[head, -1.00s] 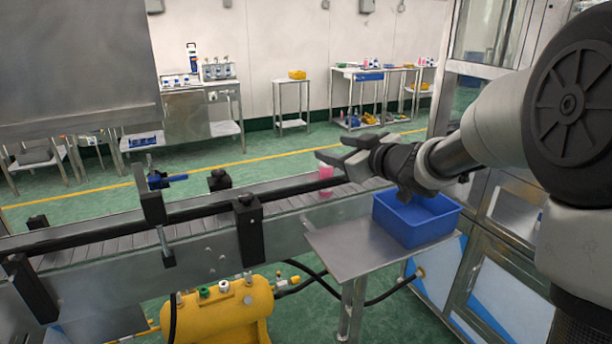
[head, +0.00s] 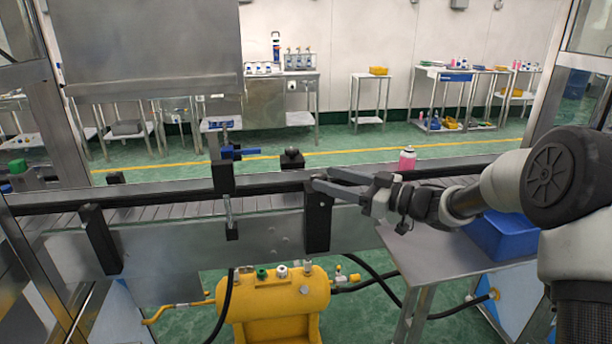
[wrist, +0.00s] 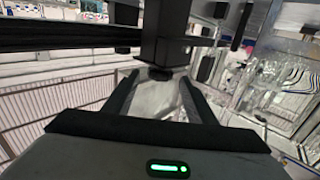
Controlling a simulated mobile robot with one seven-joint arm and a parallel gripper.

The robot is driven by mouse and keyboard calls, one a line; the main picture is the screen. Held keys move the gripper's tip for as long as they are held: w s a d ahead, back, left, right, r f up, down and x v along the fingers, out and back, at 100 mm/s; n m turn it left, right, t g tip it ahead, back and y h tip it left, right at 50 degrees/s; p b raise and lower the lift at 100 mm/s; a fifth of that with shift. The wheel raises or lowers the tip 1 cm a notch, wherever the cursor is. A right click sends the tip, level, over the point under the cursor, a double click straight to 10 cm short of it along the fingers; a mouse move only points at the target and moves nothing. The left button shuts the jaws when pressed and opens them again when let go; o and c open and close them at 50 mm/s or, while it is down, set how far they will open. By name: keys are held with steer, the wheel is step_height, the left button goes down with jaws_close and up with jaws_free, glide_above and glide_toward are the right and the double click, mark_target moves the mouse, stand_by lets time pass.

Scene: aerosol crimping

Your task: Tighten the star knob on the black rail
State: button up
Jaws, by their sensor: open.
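The black rail (head: 150,196) runs along the conveyor. A dark knob (head: 292,157) stands up at the rail's far side; its lobes are too small to make out. A black clamp block (head: 318,222) hangs on the near side. My gripper (head: 322,181) is open and empty, its fingers pointing left at the top of this block, right of and nearer than the upright knob. In the wrist view, a black block (wrist: 172,45) with a dark rounded end (wrist: 160,73) lies ahead, between the lines of my open fingers (wrist: 158,88). I cannot tell whether they touch it.
A pink can (head: 407,160) stands on the conveyor behind my gripper. A blue bin (head: 500,238) sits on the side table (head: 425,258) under my arm. Another clamp block (head: 100,240) and an upright post with a blue handle (head: 222,175) stand to the left. A yellow tank (head: 275,300) is below.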

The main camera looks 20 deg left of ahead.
mark_target(306, 182)
steer(key=a, duration=0.2)
steer(key=w+a, duration=0.1)
steer(key=a, duration=0.4)
steer(key=shift+w+a+b, duration=0.15)
steer(key=shift+a+b, duration=0.05)
steer(key=shift+b, duration=0.1)
steer(key=c, duration=1)
steer(key=shift+c, duration=0.2)
